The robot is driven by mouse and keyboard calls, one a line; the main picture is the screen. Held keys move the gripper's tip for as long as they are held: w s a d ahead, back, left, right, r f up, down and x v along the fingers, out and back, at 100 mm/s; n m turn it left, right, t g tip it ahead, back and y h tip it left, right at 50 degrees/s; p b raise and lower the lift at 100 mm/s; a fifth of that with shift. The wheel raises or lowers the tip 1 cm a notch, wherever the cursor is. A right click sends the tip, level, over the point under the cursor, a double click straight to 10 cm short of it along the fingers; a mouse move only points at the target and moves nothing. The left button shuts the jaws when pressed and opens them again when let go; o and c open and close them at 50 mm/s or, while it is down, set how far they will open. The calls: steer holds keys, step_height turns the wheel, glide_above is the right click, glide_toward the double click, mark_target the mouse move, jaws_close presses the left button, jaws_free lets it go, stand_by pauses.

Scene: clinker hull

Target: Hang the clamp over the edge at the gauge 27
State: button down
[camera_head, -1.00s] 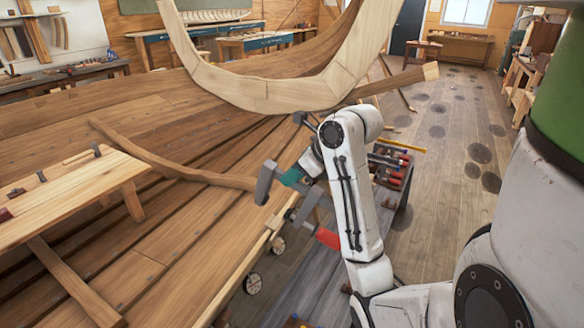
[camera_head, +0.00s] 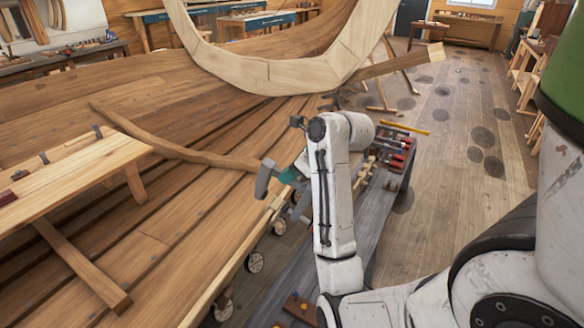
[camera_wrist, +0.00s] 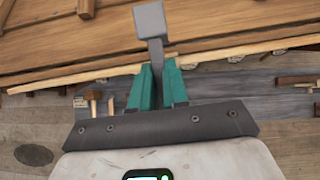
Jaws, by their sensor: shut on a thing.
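My gripper (camera_head: 287,176) has teal fingers, shut on a grey metal clamp (camera_head: 265,180). In the wrist view, the clamp (camera_wrist: 150,22) stands out between the fingertips (camera_wrist: 158,66), its square end ahead of them. My arm hides the rest of the clamp in the head view. The hull's pale upper edge (camera_head: 240,265) runs just below and beside the clamp; I cannot tell whether they touch. The edge also crosses the wrist view (camera_wrist: 215,55).
A grey bench (camera_head: 372,205) with red-handled tools (camera_head: 397,155) stands right of the hull. A pale curved frame (camera_head: 275,75) rises across the hull. A plank bench (camera_head: 75,170) stands inside the hull at left. Open floor (camera_head: 440,190) lies to the right.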

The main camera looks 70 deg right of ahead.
mark_target(303, 185)
steer(key=shift+w+d+f+b, duration=0.15)
steer(key=shift+w+f, duration=0.4)
steer(key=shift+f, duration=0.95)
steer(key=shift+w+d+f+b, duration=0.15)
steer(key=shift+w+f, duration=0.35)
steer(key=shift+f, duration=1)
steer(key=shift+w+d+f+b, duration=0.15)
steer(key=shift+w+f, duration=0.4)
steer(key=shift+f, duration=0.95)
steer(key=shift+w+f+p, duration=0.1)
steer(key=shift+f+p, duration=0.2)
steer(key=shift+p, duration=0.1)
steer(key=shift+f, duration=0.1)
steer(key=c, duration=1.1)
jaws_free()
steer(key=shift+o, duration=0.2)
steer(key=shift+s+f, duration=0.1)
steer(key=shift+s, duration=0.1)
steer(key=v, duration=1.1)
steer(key=shift+b, duration=0.3)
steer(key=shift+w+f, duration=0.1)
